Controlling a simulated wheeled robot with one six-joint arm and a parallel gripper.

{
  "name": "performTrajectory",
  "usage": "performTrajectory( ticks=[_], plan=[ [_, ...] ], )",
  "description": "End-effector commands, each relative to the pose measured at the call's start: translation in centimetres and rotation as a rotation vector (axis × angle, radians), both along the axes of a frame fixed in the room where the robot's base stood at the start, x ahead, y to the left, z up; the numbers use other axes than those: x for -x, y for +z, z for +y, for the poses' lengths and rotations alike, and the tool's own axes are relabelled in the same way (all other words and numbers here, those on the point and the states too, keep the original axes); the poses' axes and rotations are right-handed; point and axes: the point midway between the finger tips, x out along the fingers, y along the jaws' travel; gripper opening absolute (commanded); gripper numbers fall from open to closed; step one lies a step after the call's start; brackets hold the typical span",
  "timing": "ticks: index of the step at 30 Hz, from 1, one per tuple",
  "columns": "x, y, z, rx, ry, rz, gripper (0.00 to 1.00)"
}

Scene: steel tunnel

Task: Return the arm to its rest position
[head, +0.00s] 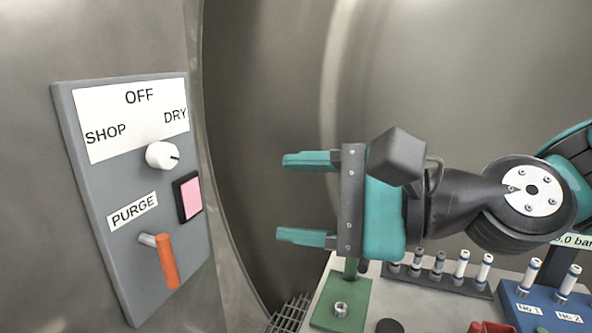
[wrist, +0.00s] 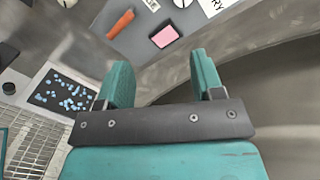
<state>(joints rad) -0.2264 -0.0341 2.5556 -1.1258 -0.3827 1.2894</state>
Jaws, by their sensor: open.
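My gripper (head: 306,199) is open and empty in the head view, its two teal fingers pointing left toward the grey wall panel with clear space between. The arm reaches in from the right. The fingers also show in the wrist view (wrist: 163,85), spread apart with nothing between them. The grey panel (head: 110,270) bears a white knob (head: 162,155) under the labels SHOP, OFF and DRY, a pink square (head: 190,198), and an orange lever (head: 167,262) by the PURGE label. The lever hangs down, slightly tilted.
Below my arm is a bench with a green plate (head: 340,303) carrying a nut-like part, a dark rack (head: 440,280) of several vials, and a blue block (head: 545,312) with vials. A floor grating (head: 288,312) and a dark tray with blue bits (wrist: 62,92) lie lower. Curved steel walls enclose the space.

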Motion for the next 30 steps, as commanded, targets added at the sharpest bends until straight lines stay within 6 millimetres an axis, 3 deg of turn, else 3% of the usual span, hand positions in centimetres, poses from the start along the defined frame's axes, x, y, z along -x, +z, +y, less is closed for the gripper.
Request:
performTrajectory(
  ticks=[5, 9, 12, 15, 18, 30],
  plan=[
    [2.9, -5.5, -2.3, 0.512, 0.262, -0.399, 0.61],
    [5.0, -9.4, -6.8, 0.876, 0.574, -0.652, 0.61],
    [6.2, -10.9, -9.9, 1.035, 0.785, -0.746, 0.61],
    [7.2, -11.5, -12.2, 1.113, 0.937, -0.791, 0.61],
    [7.7, -11.7, -13.2, 1.144, 1.016, -0.808, 0.61],
    [7.8, -11.8, -13.4, 1.148, 1.034, -0.81, 0.61]
  ],
)
